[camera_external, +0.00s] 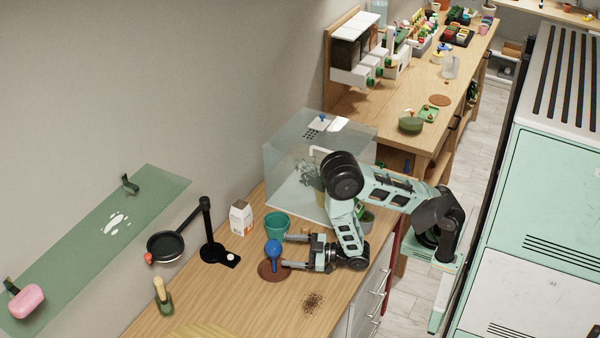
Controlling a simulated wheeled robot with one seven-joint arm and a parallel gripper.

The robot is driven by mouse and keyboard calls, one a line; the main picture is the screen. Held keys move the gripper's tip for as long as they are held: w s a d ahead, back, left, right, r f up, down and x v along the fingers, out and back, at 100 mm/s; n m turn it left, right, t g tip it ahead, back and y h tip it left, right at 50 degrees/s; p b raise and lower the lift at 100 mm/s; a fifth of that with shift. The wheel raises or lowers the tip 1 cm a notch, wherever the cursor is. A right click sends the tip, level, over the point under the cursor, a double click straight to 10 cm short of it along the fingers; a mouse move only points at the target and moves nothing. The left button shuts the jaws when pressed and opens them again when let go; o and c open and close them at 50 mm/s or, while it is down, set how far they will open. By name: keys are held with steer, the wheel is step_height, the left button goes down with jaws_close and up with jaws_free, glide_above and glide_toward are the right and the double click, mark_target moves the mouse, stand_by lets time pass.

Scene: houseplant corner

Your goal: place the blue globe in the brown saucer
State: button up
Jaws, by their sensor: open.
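The blue globe (273,247) shows as a round bulb with a narrow stem pointing down. It appears roughly upright over the brown saucer (264,274), a flat disc on the wooden counter. From this view I cannot tell exactly how the stem meets the saucer. My gripper (284,252) is low over the counter, reaching in from the right. Its two fingers are spread apart and the globe is at their tips, on the left. I cannot tell whether a finger touches the globe. The near finger lies over the saucer's right edge.
A teal pot (277,225) stands just behind the globe. A white carton (241,218) and a black stand (211,250) are to the left. A clear glass case (290,165) is behind my arm. Spilled soil (313,302) lies in front; the nearby counter is otherwise clear.

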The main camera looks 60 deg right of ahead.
steer(key=s+m+g+h+p, duration=0.1)
steer(key=s+d+f+m+g+h+p, duration=0.1)
steer(key=m+h+p, duration=0.1)
steer(key=shift+s+d+f+p, duration=0.1)
steer(key=shift+d+p, duration=0.15)
steer(key=shift+p, duration=0.05)
steer(key=shift+s+a+f+m+g, duration=0.15)
steer(key=shift+a+m+g, duration=0.15)
steer(key=shift+m+g, duration=0.45)
steer(key=s+a+r+n+g, duration=0.1)
steer(key=s+r+n+g, duration=0.1)
steer(key=s+r+g, duration=0.85)
steer(key=s+d+r+n+g+h, duration=0.2)
steer(key=s+d, duration=0.3)
steer(key=s, duration=0.4)
steer(key=shift+d+r+g+h, duration=0.25)
steer(key=shift+r+g+h, duration=0.05)
steer(key=shift+r+h, duration=0.35)
